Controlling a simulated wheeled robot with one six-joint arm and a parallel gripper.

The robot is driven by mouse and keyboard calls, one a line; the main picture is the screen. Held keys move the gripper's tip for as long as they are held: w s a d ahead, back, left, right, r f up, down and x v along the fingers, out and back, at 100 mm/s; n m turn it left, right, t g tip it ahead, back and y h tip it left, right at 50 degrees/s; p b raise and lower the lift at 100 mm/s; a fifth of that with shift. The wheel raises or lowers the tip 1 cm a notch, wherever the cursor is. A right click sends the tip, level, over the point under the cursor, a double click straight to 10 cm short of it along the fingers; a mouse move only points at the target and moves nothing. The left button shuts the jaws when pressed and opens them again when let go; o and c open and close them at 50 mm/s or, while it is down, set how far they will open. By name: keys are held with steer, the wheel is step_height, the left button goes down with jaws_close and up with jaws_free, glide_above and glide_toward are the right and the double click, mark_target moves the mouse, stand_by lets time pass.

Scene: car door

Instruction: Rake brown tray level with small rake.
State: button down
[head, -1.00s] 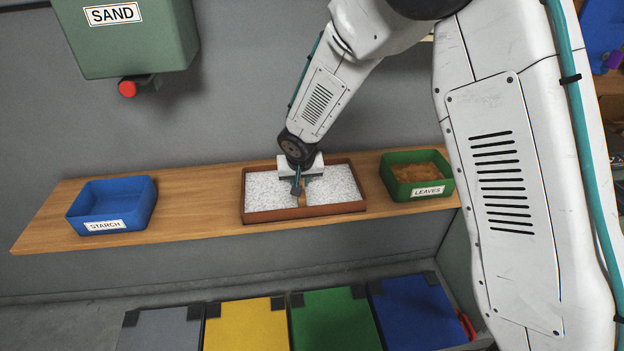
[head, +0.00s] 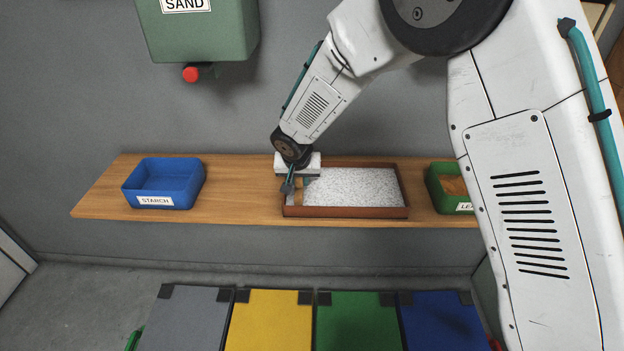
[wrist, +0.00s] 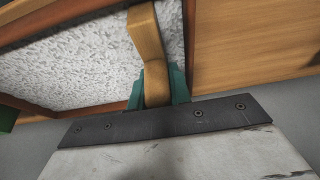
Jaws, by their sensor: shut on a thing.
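The brown tray (head: 345,212) sits on the wooden shelf and holds white speckled grains. It also shows in the wrist view (wrist: 110,109). My gripper (head: 292,184) is over the tray's left end in the head view. In the wrist view my gripper (wrist: 158,88) has its teal fingers shut on the tan wooden handle of the small rake (wrist: 147,45). The rake's head is out of view at the top, so I cannot tell whether it touches the grains. The grains look mostly flat in the head view.
A blue STARCH bin (head: 165,185) stands on the wooden shelf (head: 240,190) left of the tray, with bare shelf between. A green LEAVES bin (head: 448,190) stands to the right, partly behind my arm. A green SAND dispenser (head: 200,30) hangs above. Coloured bins (head: 270,320) stand below.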

steer(key=shift+a, duration=0.65)
steer(key=shift+a+r, duration=0.15)
steer(key=shift+r, duration=0.2)
step_height(320, 180, up, 6)
